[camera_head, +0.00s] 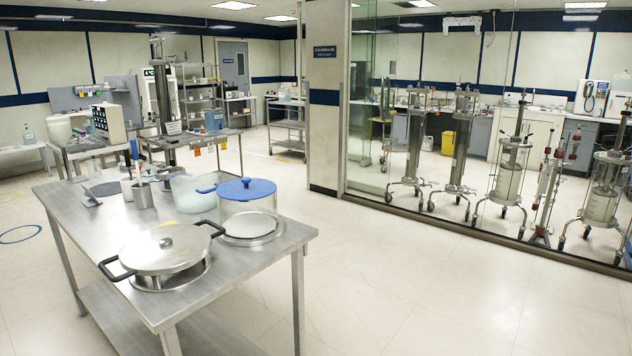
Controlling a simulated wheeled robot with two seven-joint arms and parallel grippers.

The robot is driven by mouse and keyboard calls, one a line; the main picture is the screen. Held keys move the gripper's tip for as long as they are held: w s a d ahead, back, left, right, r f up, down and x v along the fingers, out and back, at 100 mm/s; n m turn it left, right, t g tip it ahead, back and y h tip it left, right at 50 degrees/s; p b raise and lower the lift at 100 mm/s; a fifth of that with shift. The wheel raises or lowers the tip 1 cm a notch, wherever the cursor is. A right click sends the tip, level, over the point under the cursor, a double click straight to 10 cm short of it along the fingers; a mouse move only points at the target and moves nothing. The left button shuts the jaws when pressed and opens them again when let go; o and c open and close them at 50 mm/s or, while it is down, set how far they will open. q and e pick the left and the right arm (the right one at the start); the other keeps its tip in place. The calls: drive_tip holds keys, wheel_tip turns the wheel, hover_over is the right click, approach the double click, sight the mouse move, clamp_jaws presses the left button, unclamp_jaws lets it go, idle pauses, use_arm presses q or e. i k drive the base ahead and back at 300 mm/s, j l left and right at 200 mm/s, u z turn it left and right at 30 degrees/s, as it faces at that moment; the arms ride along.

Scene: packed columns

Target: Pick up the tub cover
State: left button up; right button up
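A blue round cover (258,191) with a small raised knob lies on top of a clear tub (262,213) on the right side of the steel table. A blue handle juts out at its left side. The clear tub stands on a metal ring or plate set on the table. Neither of my grippers is in view.
The steel table (72,216) also bears a translucent bowl (187,195) behind the clear tub and a metal cup (142,196) with tools. A glass wall with column stands behind it is on the right. The floor (400,275) right of the table is clear.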

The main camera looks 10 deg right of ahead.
sight(244, 188)
drive_tip(key=i+l+z, duration=0.1)
drive_tip(key=i+z, duration=0.7)
drive_tip(key=z, duration=0.15)
drive_tip(key=i+l, duration=0.1)
drive_tip(key=i, duration=0.25)
drive_tip(key=i+u, duration=0.1)
drive_tip(key=i, duration=0.2)
drive_tip(key=i+l+u, duration=0.15)
drive_tip(key=i+u, duration=0.15)
drive_tip(key=u, duration=0.15)
drive_tip(key=i+l+u, duration=0.25)
drive_tip(key=u, duration=0.15)
drive_tip(key=i+l+u, duration=0.25)
drive_tip(key=u, duration=0.2)
drive_tip(key=i+l+u, duration=0.25)
drive_tip(key=l+u, duration=0.3)
drive_tip(key=i+l+u, duration=0.25)
drive_tip(key=l, duration=0.15)
drive_tip(key=l+u, duration=0.25)
drive_tip(key=l, duration=0.1)
